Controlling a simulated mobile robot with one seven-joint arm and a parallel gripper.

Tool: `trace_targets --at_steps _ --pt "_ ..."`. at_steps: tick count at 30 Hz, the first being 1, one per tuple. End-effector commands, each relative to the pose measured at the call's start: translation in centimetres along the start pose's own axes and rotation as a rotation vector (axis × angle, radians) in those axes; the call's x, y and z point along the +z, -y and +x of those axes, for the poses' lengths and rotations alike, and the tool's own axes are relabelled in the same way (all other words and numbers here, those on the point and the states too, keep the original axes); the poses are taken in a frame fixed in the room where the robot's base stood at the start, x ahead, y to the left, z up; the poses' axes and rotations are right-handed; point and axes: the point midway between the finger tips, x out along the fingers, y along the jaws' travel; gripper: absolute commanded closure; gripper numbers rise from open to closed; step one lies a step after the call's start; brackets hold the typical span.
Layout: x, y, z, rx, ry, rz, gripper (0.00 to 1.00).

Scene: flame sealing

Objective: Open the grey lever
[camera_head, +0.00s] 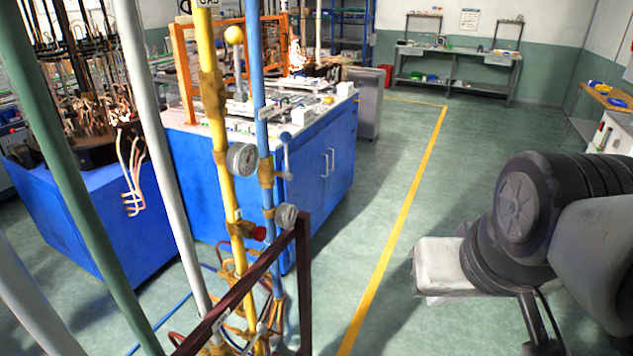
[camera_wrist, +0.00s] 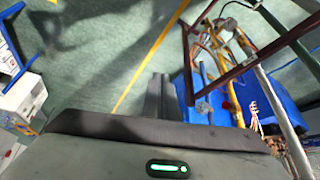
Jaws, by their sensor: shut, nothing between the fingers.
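Upright yellow (camera_head: 219,130) and blue (camera_head: 258,90) pipes with fittings and gauges stand left of centre in the head view. A blue-grey lever with a ball end (camera_head: 285,146) sits beside the blue pipe, and a small pale grey handle (camera_head: 262,329) shows low among the pipe fittings. I cannot tell for sure which is the grey lever. My gripper (camera_wrist: 160,77) shows in the wrist view as two dark fingers close together, shut and empty. It is apart from the pipes, which lie to its right there. In the head view my arm is at the right, well away from them.
A dark red metal frame (camera_head: 304,280) stands in front of the pipes. Green (camera_head: 66,150) and white (camera_head: 155,130) pipes rise at the left. A blue cabinet (camera_head: 320,165) stands behind. The floor around the yellow line (camera_head: 400,215) is clear.

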Motion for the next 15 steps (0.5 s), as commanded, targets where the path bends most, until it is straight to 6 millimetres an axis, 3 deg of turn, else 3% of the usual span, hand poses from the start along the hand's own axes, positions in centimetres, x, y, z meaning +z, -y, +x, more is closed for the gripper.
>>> trace_targets --at_steps 8,11,15 --pt "0.1 0.1 0.4 -0.005 0.008 0.004 1.00" --pt "0.7 1.0 2.3 -0.034 0.057 0.032 1.00" --pt "2.3 3.8 8.2 -0.132 0.214 0.136 1.00"
